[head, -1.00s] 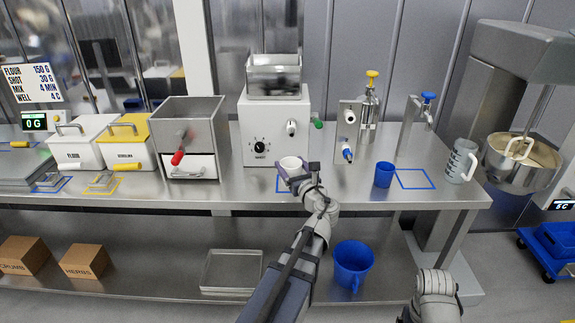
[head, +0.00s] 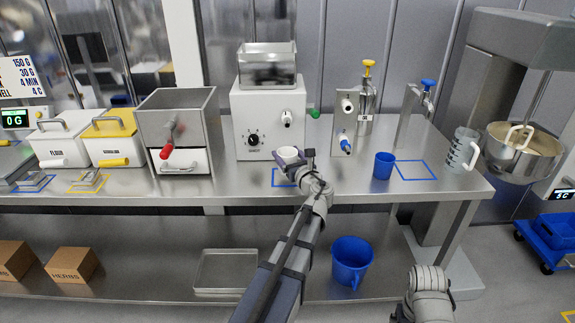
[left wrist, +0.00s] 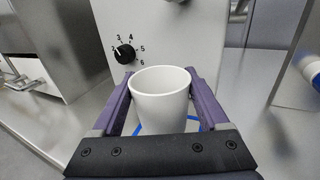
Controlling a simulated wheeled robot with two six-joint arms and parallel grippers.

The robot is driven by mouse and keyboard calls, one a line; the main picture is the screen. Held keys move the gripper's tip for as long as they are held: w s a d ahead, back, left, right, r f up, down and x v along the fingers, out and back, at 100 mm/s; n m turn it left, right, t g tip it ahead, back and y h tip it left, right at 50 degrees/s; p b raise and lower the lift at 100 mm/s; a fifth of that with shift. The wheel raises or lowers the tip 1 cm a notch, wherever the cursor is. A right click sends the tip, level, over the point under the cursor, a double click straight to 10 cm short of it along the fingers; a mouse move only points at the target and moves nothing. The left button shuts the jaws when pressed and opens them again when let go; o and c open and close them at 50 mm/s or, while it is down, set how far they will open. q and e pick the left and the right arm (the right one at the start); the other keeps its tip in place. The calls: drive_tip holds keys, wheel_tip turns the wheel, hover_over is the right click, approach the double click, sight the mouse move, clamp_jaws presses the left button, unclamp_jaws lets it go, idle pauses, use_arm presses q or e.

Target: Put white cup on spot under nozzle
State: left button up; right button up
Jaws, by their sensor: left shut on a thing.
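The white cup (head: 288,153) is upright between the fingers of my left gripper (head: 291,158), which is shut on it. In the left wrist view the cup (left wrist: 160,98) stands between the two purple fingers of the gripper (left wrist: 160,84), with its open rim up. The nozzle (head: 286,118) sticks out of the front of the white machine (head: 263,145). The cup is in front of the machine, lower than the nozzle. The blue-outlined spot (head: 277,184) on the counter is partly hidden by the gripper and cup. I cannot tell whether the cup touches the counter. My right gripper is not visible.
A blue cup (head: 383,166) stands right of my left arm, beside another blue-outlined square (head: 415,179). A metal dispenser (head: 343,128) stands right of the machine. A crank box (head: 180,130) is to the left. A clear jug (head: 461,149) stands near the right end.

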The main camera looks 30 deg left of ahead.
use_arm(q)
wheel_tip(320, 180, down, 3)
drive_tip(key=shift+w+r+b, duration=0.1)
drive_tip(key=shift+r+b, duration=0.05)
drive_tip(key=shift+b, duration=0.65)
drive_tip(key=shift+w+a+r, duration=0.1)
drive_tip(key=shift+a, duration=0.05)
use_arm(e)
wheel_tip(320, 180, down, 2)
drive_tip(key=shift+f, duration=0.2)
use_arm(q)
drive_tip(key=shift+f, duration=0.2)
drive_tip(key=o, duration=1.2)
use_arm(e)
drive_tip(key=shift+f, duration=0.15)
use_arm(q)
drive_tip(key=shift+r, duration=0.2)
drive_tip(key=shift+d+r, duration=0.1)
drive_tip(key=shift+d, duration=0.1)
drive_tip(key=v, duration=1.1)
drive_tip(key=shift+s+d, duration=0.25)
drive_tip(key=shift+s, duration=0.1)
